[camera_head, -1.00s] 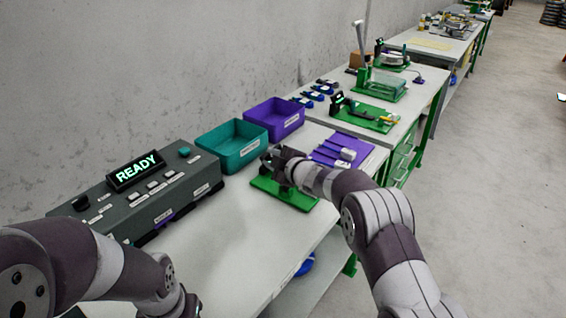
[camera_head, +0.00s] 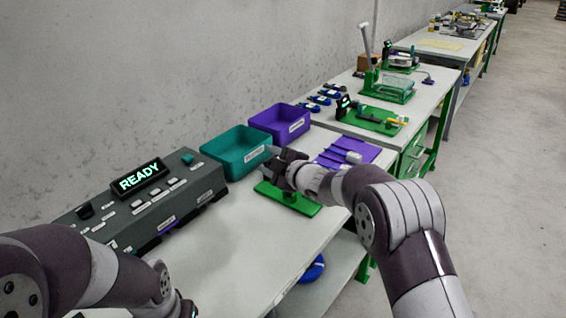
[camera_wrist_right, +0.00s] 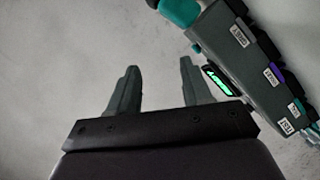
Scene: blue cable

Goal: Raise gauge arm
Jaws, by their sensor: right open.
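A green base plate (camera_head: 300,203) lies near the front edge of the bench, beyond the grey tester. My right gripper (camera_head: 275,158) is over this plate and hides most of what stands on it. I cannot make out a gauge arm there. The right wrist view shows the two fingers of the right gripper (camera_wrist_right: 158,85) spread apart with nothing between them. My left arm comes in at the lower left, and its gripper is out of the picture.
A grey tester (camera_head: 150,205) with a lit READY display (camera_head: 139,178) stands along the wall. A teal bin (camera_head: 237,152) and a purple bin (camera_head: 281,124) stand beyond it. A purple rack (camera_head: 345,152) is behind my right wrist. The bench front is clear.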

